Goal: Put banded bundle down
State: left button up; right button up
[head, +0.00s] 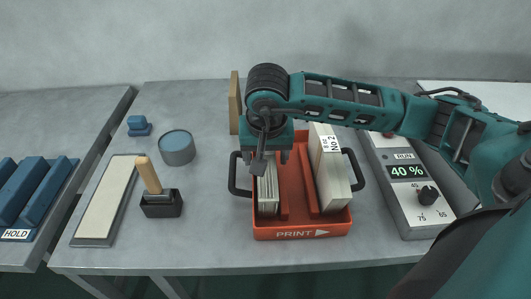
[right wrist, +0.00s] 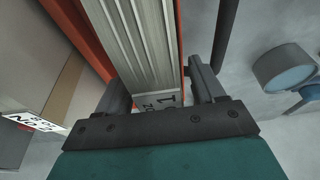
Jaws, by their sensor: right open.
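The orange tray (head: 302,232) marked PRINT has dark side handles and upright dividers. A pale bundle (head: 267,193) of thin sheets stands in its left slot; in the right wrist view this bundle (right wrist: 150,45) has a printed label at its near end. A second bundle (head: 332,180), labelled No 2, stands in the right slot. My right gripper (head: 268,163) is above the left slot. In the right wrist view its fingers (right wrist: 162,85) are apart, one on each side of the left bundle; contact is not clear. My left gripper is not in view.
Left of the tray are a wooden-handled stamp (head: 161,204), a blue-topped tin (head: 177,148), blue blocks (head: 138,126) and a cream pad (head: 104,203). A control box (head: 408,190) reading 40 % stands right. A tan board (head: 235,103) stands behind. The front table strip is clear.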

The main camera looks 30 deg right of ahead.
jog(key=p+v, duration=0.1)
jog(key=v, duration=1)
jog(key=shift+a+r, duration=0.1)
jog(key=shift+r, duration=0.25)
jog(key=shift+s+r, duration=0.1)
jog(key=shift+r, duration=0.05)
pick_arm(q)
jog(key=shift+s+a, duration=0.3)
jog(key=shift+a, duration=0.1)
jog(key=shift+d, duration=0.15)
